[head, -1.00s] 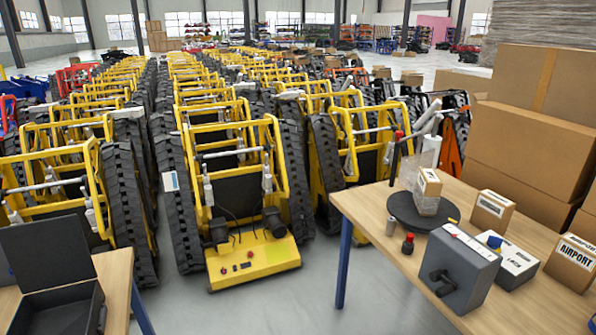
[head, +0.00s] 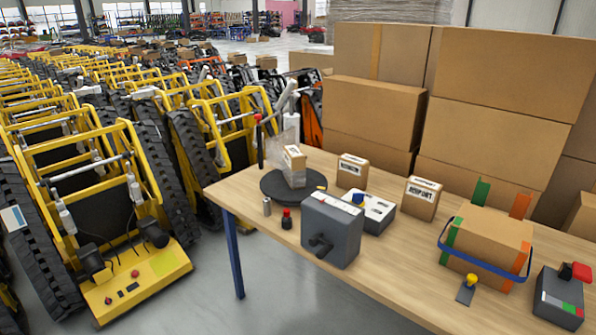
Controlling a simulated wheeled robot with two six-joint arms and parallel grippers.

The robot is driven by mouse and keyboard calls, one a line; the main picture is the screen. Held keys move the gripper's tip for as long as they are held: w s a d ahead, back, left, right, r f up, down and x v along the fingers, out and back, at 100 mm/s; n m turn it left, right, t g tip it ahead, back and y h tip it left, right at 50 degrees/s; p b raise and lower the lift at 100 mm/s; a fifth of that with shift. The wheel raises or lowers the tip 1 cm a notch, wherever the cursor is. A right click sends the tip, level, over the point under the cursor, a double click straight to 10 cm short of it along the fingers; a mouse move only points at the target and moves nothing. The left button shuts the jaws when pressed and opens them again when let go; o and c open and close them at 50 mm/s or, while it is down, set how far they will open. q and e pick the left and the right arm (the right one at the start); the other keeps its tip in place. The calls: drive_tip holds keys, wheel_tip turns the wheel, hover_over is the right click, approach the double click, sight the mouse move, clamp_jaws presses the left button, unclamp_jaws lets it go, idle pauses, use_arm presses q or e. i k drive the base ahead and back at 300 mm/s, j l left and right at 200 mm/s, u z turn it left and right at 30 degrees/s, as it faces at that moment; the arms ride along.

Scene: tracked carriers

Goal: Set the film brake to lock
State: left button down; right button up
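Neither of my grippers is in view. No part in sight carries a label I can read as the film brake. On the table, a dark round turntable (head: 316,181) carries a small carton (head: 294,166), with a red-topped dark post (head: 260,145) behind it. A grey box (head: 333,232) with a dark crank handle stands in front. At the right edge, a grey box (head: 556,302) has a red knob and green and red marks.
Two small labelled cartons (head: 422,198) stand behind. A carton with a blue strap (head: 490,240) and a yellow-knobbed tool (head: 467,289) are on the right. Small cylinders (head: 287,218) stand at the table's left edge. Big cartons (head: 490,85) stack behind; yellow tracked carriers (head: 100,220) fill the left.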

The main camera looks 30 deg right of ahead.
sight(356, 197)
drive_tip(key=z, duration=1.3)
